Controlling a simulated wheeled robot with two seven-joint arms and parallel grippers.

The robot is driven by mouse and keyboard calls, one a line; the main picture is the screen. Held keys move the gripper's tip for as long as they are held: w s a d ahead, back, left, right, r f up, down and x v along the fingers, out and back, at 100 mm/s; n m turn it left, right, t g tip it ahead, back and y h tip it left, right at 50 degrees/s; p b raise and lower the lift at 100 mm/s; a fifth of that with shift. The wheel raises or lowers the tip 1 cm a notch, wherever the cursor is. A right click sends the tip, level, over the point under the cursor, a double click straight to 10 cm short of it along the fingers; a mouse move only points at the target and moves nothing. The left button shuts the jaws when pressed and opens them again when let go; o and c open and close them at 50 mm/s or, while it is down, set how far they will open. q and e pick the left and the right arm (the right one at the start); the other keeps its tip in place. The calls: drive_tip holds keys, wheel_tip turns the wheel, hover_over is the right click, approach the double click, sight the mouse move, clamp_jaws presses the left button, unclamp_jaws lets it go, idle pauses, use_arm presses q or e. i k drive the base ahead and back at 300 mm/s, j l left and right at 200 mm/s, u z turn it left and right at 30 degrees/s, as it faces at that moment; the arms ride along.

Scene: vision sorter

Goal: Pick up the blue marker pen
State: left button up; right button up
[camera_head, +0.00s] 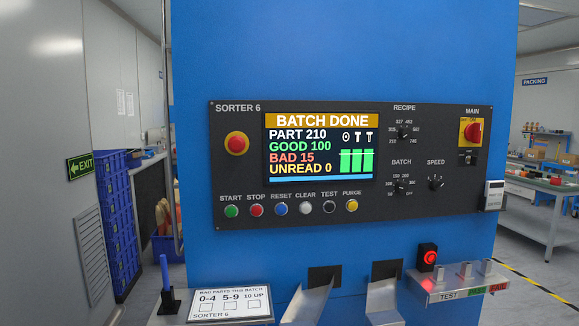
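The blue marker pen (165,272) stands upright in a small black holder (169,302) at the lower left. It is just left of the white card (230,306) headed "BAD PARTS THIS BATCH", whose three boxes look empty. Neither of my grippers shows in the head view.
The blue sorter cabinet (340,60) fills the middle, with a black control panel (225,185) reading BATCH DONE. Two metal chutes (384,300) come out below it. A test shelf (462,290) with a red-lit button (429,257) juts out at the right. Blue crates (118,225) stack at the left.

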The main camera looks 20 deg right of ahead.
sight(163, 258)
drive_tip(key=i+j+z, duration=0.15)
drive_tip(key=j, duration=0.3)
drive_tip(key=i+j+z, duration=0.15)
drive_tip(key=j, duration=0.3)
drive_tip(key=i+j+z, duration=0.1)
drive_tip(key=j, duration=0.35)
drive_tip(key=j+z, duration=0.15)
drive_tip(key=j, duration=0.3)
drive_tip(key=i, duration=0.05)
